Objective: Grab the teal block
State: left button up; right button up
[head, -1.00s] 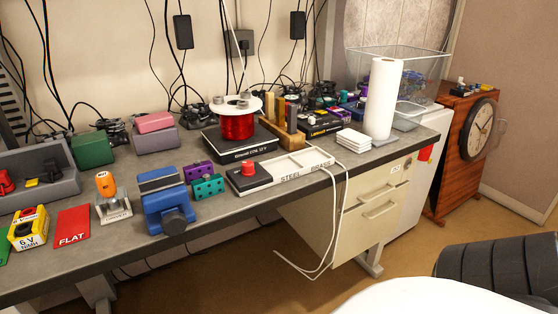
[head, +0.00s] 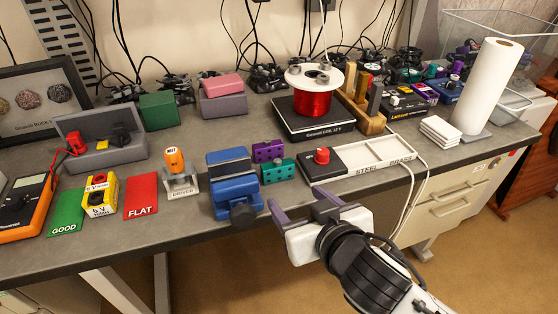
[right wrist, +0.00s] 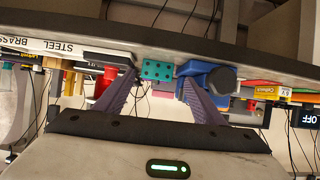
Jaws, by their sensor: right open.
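The teal block (head: 278,171), with dark holes in its face, lies near the front of the grey bench, just in front of a purple block (head: 267,151). In the right wrist view the teal block (right wrist: 157,70) shows between my fingers, farther off. My right gripper (head: 296,200) is open and empty at the bench's front edge, its purple fingers pointing toward the teal block, apart from it. The right wrist view also shows the spread fingers (right wrist: 159,90). My left gripper is not in view.
A blue vise (head: 233,188) stands close left of the teal block. A black base with a red knob (head: 321,156) and a white STEEL/BRASS tray (head: 375,152) lie to its right. A copper-red wire spool (head: 313,103) stands behind. White cables hang over the edge at right.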

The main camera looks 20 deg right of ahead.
aim_at(279, 166)
jog(key=shift+t, duration=0.5)
jog(key=w, duration=0.7)
jog(key=w+f+p, duration=0.1)
jog(key=w, duration=0.2)
jog(key=shift+w+a, duration=0.1)
jog(key=shift+w, duration=0.1)
jog(key=c, duration=0.9)
